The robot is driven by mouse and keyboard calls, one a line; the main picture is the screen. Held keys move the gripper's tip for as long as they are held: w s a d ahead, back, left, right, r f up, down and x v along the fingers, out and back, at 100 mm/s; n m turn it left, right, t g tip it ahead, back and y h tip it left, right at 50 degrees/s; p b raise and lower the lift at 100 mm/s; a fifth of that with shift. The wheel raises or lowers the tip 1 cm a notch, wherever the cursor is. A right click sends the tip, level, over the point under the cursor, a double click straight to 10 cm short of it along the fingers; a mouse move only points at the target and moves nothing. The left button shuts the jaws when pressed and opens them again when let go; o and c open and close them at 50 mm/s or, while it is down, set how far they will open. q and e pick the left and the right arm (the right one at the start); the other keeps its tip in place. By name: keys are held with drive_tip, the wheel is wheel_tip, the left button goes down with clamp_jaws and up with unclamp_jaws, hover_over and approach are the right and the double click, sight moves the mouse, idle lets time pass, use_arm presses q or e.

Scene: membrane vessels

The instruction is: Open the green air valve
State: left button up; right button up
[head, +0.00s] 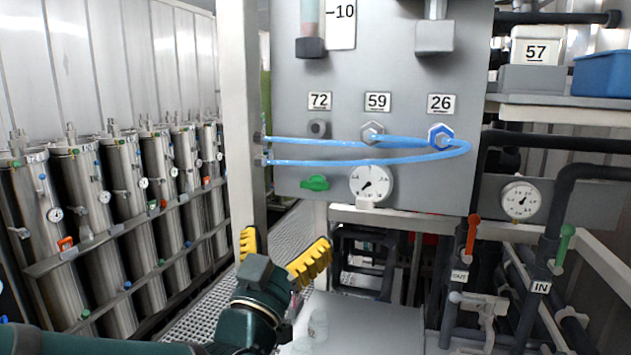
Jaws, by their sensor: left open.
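The green air valve (315,183) is a small green handle low on the left of the grey panel (420,185), left of a round white gauge (371,184). Its handle lies roughly level. My left gripper (287,246) comes in from the lower left with its yellow ridged fingers spread open and empty. It is below and left of the valve, apart from it. Another green handle (565,241) stands upright on a dark pipe marked IN at the right. My right gripper is not in view.
Blue hoses (350,162) loop across the panel above the valve. A pale upright post (242,120) stands at the panel's left edge. Several steel membrane vessels (128,220) line the left. A red handle (472,235) and dark pipes fill the lower right.

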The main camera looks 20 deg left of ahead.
sight(313, 187)
use_arm(q)
drive_tip(key=p+x, duration=0.3)
drive_tip(key=x, duration=0.9)
drive_tip(key=shift+w, duration=0.35)
drive_tip(key=c, duration=1.2)
